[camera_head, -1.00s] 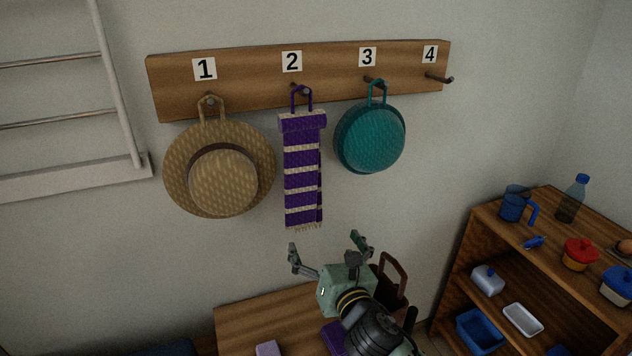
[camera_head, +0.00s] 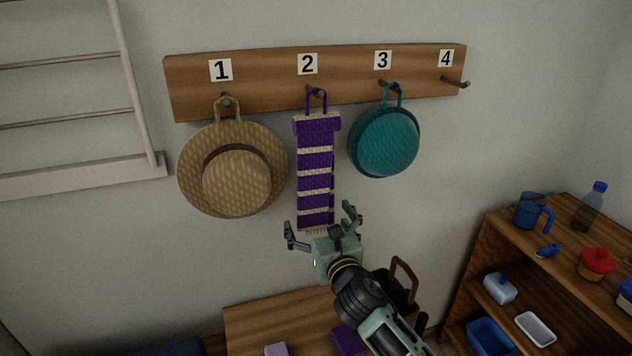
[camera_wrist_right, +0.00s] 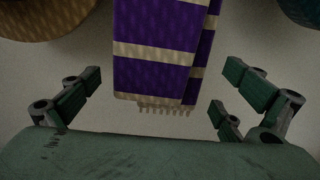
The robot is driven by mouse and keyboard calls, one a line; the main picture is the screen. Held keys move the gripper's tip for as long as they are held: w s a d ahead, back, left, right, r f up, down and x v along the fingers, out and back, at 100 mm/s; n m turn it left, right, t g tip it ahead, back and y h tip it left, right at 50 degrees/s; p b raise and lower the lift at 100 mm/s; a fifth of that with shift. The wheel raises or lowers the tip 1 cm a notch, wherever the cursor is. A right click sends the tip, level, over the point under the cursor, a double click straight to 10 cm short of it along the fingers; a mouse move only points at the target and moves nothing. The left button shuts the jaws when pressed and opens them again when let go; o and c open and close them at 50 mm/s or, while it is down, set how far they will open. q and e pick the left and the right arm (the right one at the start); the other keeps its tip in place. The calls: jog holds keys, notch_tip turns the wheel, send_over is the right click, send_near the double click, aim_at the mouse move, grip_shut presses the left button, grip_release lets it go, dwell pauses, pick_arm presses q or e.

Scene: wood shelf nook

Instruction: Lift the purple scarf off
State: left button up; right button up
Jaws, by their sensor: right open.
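The purple scarf (camera_head: 315,160) with cream stripes hangs by a purple loop from hook 2 on the wooden rack (camera_head: 270,92). Its fringed lower end hangs free. My right gripper (camera_head: 322,222) is open and empty, with its fingers just below the scarf's lower end in the head view. In the right wrist view the scarf (camera_wrist_right: 160,45) hangs ahead between the spread fingers of my right gripper (camera_wrist_right: 155,95), and no finger visibly touches it. My left gripper is not in view.
A straw hat (camera_head: 235,180) hangs left of the scarf on hook 1, and a teal hat (camera_head: 385,140) hangs close on its right on hook 3. Hook 4 (camera_head: 456,82) is empty. A wooden bench (camera_head: 270,320) and a shelf unit (camera_head: 480,255) stand below.

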jog(key=c, duration=1.3)
jog(key=shift+s+r, duration=0.1)
jog(key=shift+r, duration=0.05)
jog(key=shift+s+d+r, duration=0.15)
jog(key=shift+s+r, duration=0.2)
jog(key=shift+r, duration=0.05)
jog(key=s+d+r+p, duration=0.4)
jog(key=s+r+p, duration=0.2)
jog(key=s+r, duration=0.4)
jog(key=shift+s, duration=1.25)
